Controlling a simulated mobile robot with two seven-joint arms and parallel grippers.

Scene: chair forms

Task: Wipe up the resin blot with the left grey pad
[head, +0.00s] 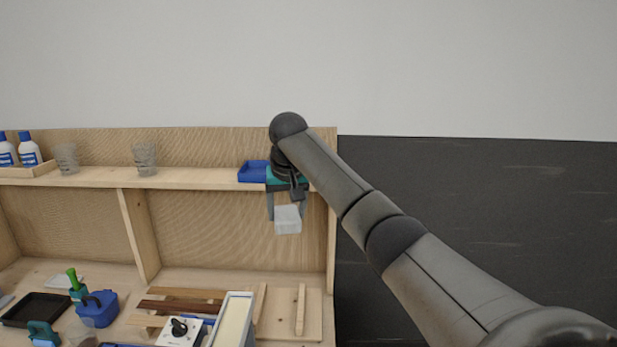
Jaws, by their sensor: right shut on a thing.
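My right gripper (287,209) hangs in front of the shelf's right end with its fingers pointing down. It is shut on a light grey pad (288,220), which is held in the air above the bench top. I cannot tell from this view whether this is the left one of the pads. A flat pale piece (66,282) lies on the bench at the far left, partly hidden by a green-handled tool. I cannot make out the resin blot. My left gripper is not in view.
A blue tray (252,172), clear cups (145,158) and white-blue bottles (29,150) stand on the shelf (200,179). Below are a black tray (36,309), a blue container (98,308), wood strips (180,306), a white control box (180,331) and a long pale-topped box (232,320).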

